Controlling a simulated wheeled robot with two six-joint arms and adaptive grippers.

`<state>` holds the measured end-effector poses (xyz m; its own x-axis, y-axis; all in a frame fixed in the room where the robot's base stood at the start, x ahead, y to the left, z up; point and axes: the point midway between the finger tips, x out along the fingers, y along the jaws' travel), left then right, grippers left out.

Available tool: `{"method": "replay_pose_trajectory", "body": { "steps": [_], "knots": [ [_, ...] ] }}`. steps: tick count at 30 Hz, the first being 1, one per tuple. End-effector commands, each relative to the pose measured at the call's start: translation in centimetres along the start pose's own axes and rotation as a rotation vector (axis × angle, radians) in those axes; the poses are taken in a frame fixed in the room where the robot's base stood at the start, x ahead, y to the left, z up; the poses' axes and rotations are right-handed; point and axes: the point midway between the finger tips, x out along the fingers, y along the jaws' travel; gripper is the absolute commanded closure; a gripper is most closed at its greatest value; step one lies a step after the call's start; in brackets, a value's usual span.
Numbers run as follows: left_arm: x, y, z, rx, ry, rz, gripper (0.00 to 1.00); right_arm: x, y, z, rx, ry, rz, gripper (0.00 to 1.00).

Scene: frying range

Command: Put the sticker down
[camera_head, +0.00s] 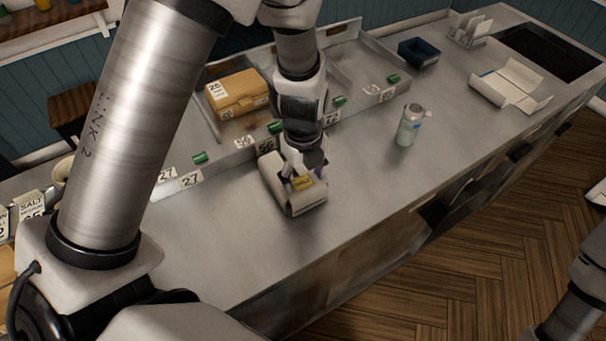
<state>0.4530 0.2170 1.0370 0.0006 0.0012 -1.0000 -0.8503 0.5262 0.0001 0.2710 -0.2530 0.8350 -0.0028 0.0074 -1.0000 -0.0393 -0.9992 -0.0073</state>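A small yellow sticker (303,183) shows at the fingertips of my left gripper (301,174). It is over the top of a pale wrapped package (306,202) lying on the steel counter. The gripper points down and covers the back part of the package. Whether the sticker touches the package or is held between the fingers is too small to tell. My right arm shows only at the lower right edge, and its gripper is out of view.
A brown package (236,93) sits in a compartment behind numbered tags and green clips. A grey-white bottle (409,126) stands right of my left gripper. Farther right are a dark blue bin (418,52) and an open white carton (510,86). The counter's front strip is clear.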

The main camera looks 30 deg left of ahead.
Motion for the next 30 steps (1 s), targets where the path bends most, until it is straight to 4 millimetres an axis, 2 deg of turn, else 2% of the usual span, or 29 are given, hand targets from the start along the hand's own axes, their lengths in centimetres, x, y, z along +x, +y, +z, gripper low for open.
{"method": "replay_pose_trajectory", "body": {
  "steps": [8,12,13,18,24,27,30],
  "knots": [
    [-0.2,0.0,0.0,0.000,0.000,0.000,0.28,-0.2,0.0,0.0,0.000,0.000,0.000,1.00],
    [-1.6,0.0,0.0,0.000,0.000,0.000,0.28,-1.8,0.0,0.0,0.000,0.000,0.000,1.00],
    [-1.6,-0.1,0.0,0.001,-0.001,-0.004,0.28,-1.0,0.0,0.0,0.000,0.000,0.000,1.00],
    [-5.7,-0.1,0.1,0.001,-0.004,-0.007,0.28,0.4,0.0,0.0,0.000,-0.001,0.000,1.00],
    [-10.7,-0.1,0.1,0.000,-0.003,-0.006,0.28,1.3,0.0,0.0,0.000,0.000,0.000,1.00],
    [-12.2,-0.1,0.1,0.000,-0.001,-0.003,0.28,1.4,0.0,0.0,0.000,0.000,0.000,1.00],
    [-12.8,0.0,0.0,-0.001,0.001,-0.001,0.28,1.4,0.0,0.0,0.000,0.000,0.000,1.00]
  ]
}}
